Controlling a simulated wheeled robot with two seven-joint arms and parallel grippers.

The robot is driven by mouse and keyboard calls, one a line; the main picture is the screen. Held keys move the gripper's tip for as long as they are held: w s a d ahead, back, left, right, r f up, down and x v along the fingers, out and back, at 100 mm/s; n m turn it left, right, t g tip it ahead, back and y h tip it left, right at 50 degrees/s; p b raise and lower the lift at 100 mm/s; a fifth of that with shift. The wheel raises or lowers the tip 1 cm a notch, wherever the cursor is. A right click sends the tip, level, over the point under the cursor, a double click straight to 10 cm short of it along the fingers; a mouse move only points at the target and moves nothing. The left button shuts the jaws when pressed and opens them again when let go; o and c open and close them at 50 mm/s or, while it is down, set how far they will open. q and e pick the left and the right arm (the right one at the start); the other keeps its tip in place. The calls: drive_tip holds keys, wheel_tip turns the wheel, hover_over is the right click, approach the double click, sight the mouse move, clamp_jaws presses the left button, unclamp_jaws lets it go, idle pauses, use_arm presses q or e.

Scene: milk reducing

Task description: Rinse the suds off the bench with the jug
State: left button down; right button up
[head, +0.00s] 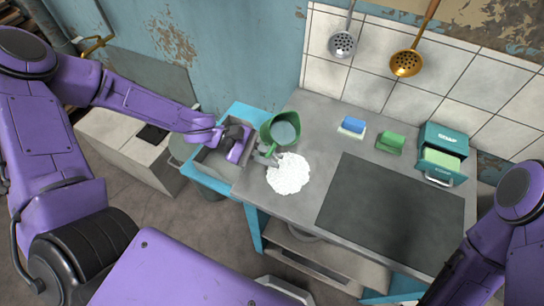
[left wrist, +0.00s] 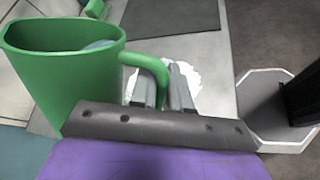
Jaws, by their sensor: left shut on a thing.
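The green jug (head: 281,134) is at the left end of the bench, with bluish water visible inside. My left gripper (head: 266,158) is shut on the jug's handle. In the left wrist view the jug (left wrist: 65,75) looks roughly upright, and the fingers (left wrist: 162,88) are at its handle. The white suds (head: 289,174) lie in a round patch on the grey bench (head: 300,225), just right of and below the jug. The suds (left wrist: 187,76) also show behind the fingers in the left wrist view. My right gripper is not in view; only part of that arm shows at the right edge.
A dark flat panel (head: 392,212) covers the bench's right part. A blue sponge (head: 353,125), a green sponge (head: 390,143) and a teal soap box (head: 443,150) stand along the tiled wall. Two skimmers hang above. A blue-rimmed sink (head: 211,172) adjoins the bench's left end.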

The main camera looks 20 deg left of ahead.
use_arm(q)
drive_tip(key=shift+w+a+f+m+t+y+b, duration=0.2)
drive_tip(key=shift+a+f+m+t+y+b, duration=0.15)
drive_tip(key=shift+f+y+b, duration=0.25)
drive_tip(key=shift+w+a+f+m+t+y+b, duration=0.1)
drive_tip(key=shift+f+m+t+y+b, duration=0.2)
drive_tip(key=shift+b, duration=0.35)
drive_tip(key=shift+w+a+f+m+t+y+b, duration=0.1)
drive_tip(key=shift+f+m+y+b, duration=0.15)
drive_tip(key=shift+y+b, duration=0.35)
drive_tip(key=shift+w+a+f+m+y+b, duration=0.15)
drive_tip(key=shift+f+m+y+b, duration=0.15)
drive_tip(key=shift+b, duration=0.15)
drive_tip(key=shift+r, duration=0.1)
